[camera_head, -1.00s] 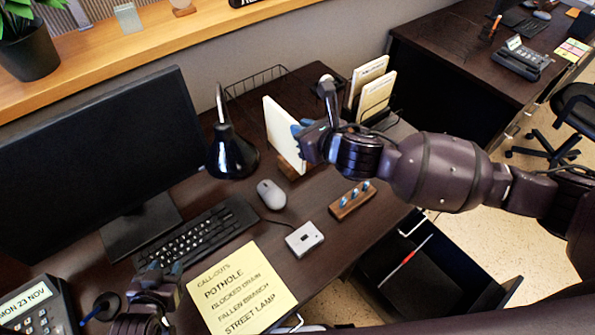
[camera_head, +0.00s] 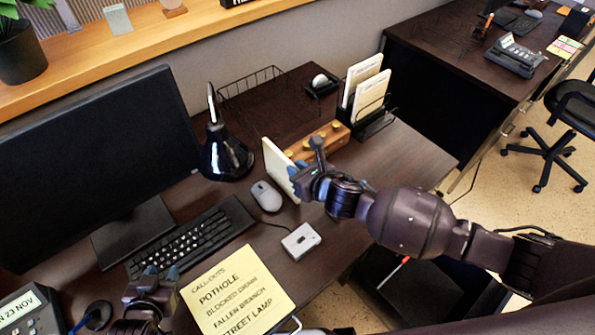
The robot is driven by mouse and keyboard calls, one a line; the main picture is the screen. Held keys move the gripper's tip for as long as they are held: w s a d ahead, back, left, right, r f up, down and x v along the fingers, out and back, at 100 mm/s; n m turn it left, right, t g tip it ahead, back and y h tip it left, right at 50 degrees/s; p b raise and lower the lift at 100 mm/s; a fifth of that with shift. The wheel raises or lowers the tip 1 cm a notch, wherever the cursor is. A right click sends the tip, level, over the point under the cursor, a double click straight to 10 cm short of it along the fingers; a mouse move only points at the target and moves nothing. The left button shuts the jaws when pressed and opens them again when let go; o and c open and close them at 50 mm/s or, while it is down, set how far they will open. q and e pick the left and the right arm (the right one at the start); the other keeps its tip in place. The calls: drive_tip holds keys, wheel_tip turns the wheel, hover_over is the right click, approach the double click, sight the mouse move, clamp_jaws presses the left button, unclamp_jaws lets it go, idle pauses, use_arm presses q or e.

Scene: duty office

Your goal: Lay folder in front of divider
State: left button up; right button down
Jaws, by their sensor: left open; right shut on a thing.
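My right gripper (camera_head: 298,178) is shut on a cream folder (camera_head: 276,168). The folder stands on edge, tilted, above the desk to the right of the black lamp; the gripper hides part of it. A black upright rack (camera_head: 377,124) stands further back to the right, with pale folders (camera_head: 372,92) upright in it. I cannot tell which part is the divider. My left gripper (camera_head: 155,284) is open and empty at the lower left, beside the yellow call-outs sheet.
A wooden block with yellow pegs (camera_head: 318,143) lies between the held folder and the rack. A lamp (camera_head: 225,155), mouse (camera_head: 266,196), keyboard (camera_head: 190,238), small grey box (camera_head: 300,241) and yellow sheet (camera_head: 236,292) occupy the desk. Bare desk (camera_head: 420,153) shows right of the rack.

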drive_tip(key=shift+f, duration=0.35)
drive_tip(key=c, duration=1.1)
unclamp_jaws()
drive_tip(key=shift+r, duration=0.1)
